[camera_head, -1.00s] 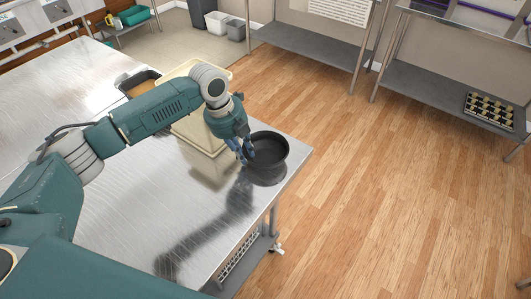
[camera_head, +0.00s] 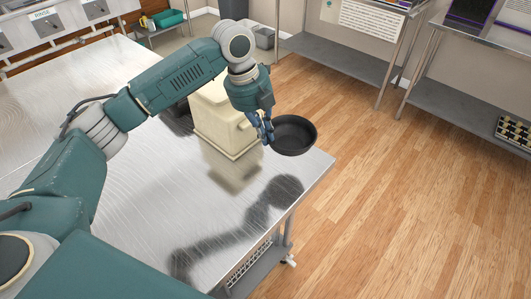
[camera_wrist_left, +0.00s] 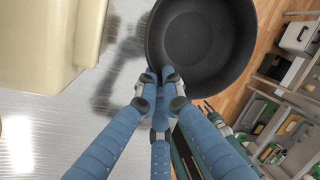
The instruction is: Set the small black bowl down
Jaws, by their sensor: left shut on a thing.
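The small black bowl (camera_head: 294,136) is held upright, open side up, near the right corner of the steel table (camera_head: 225,215). A clear gap to its dark reflection shows it above the table top. My left gripper (camera_head: 268,136) is shut on the bowl's near left rim. In the left wrist view the bowl (camera_wrist_left: 203,38) fills the top middle, with the blue fingers (camera_wrist_left: 160,80) meeting at its rim. The bowl looks empty.
A cream bin (camera_head: 215,125) stands on the table just left of the bowl. The table's right edge is close to the bowl, with wooden floor (camera_head: 400,200) beyond. The near table top is clear. Steel shelves (camera_head: 345,60) stand at the back right.

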